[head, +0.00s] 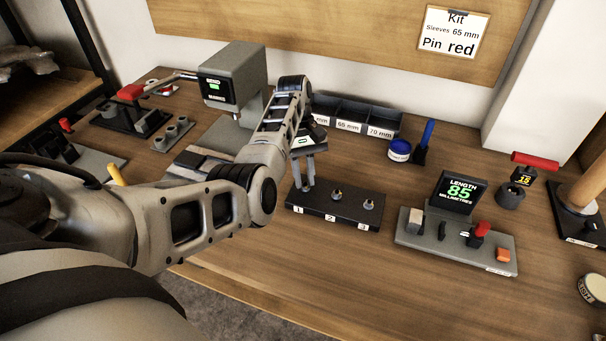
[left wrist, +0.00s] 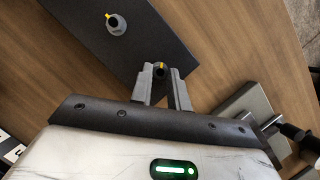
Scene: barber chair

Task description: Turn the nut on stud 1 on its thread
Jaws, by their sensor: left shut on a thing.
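A black block (head: 330,214) labelled 1, 2 and 3 lies on the bench; it also shows in the left wrist view (left wrist: 95,52). My left gripper (head: 306,184) points down over the block at label 1, and its fingers hide most of stud 1 in the head view. In the left wrist view the fingers (left wrist: 162,82) are shut on the nut on stud 1 (left wrist: 160,69), a dark piece with a yellow mark. Stud 2 (head: 336,194) and stud 3 (head: 369,204) stand upright, each with a grey nut. The neighbouring nut (left wrist: 117,27) also has a yellow mark. My right gripper is not in view.
A fixture with a display reading 85 (head: 459,192) stands right of the block. The bench in front of the block is clear.

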